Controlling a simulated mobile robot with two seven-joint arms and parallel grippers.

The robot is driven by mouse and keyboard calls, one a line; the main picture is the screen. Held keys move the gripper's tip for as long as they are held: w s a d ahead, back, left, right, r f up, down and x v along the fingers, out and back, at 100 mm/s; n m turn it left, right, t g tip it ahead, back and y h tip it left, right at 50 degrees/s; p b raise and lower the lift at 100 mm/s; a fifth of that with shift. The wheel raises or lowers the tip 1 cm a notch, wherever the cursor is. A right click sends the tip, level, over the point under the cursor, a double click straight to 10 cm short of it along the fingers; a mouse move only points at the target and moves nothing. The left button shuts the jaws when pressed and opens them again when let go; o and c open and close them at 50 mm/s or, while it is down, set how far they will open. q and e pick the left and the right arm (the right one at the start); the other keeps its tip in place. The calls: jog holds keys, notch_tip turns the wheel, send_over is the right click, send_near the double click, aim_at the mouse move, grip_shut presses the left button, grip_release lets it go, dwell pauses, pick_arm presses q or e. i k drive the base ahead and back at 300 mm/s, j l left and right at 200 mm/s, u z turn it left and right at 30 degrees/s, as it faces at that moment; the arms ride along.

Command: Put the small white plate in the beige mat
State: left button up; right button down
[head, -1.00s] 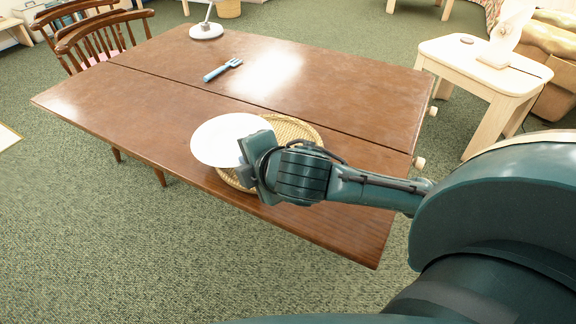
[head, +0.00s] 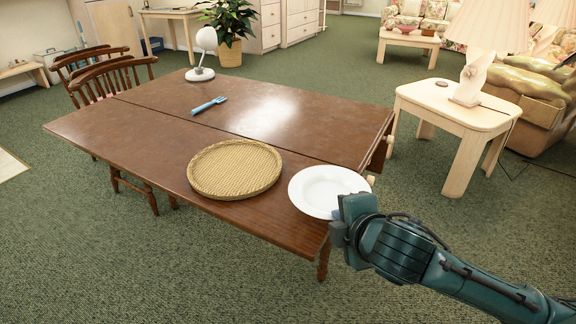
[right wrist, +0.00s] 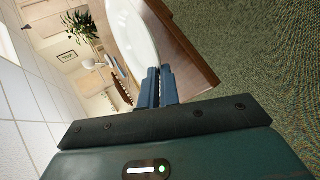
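The small white plate (head: 325,188) is round and nearly level, right of the mat in the head view, across the table's right edge. My right gripper (head: 342,222) is at its near right rim. In the right wrist view, the fingers (right wrist: 158,82) are close together at the rim of the plate (right wrist: 134,32), seemingly pinching it. I cannot tell the height of the plate above the table. The beige mat (head: 235,169) is round, woven and empty, lying near the table's front edge. My left gripper is not in view.
A pale side table (head: 455,105) stands to the right. The tabletop left of the mat is clear.

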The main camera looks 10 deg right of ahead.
aim_at(236, 168)
jog(key=j+z, duration=0.1)
jog(key=z, duration=1.3)
jog(key=j, duration=3.1)
jog(key=z, duration=0.05)
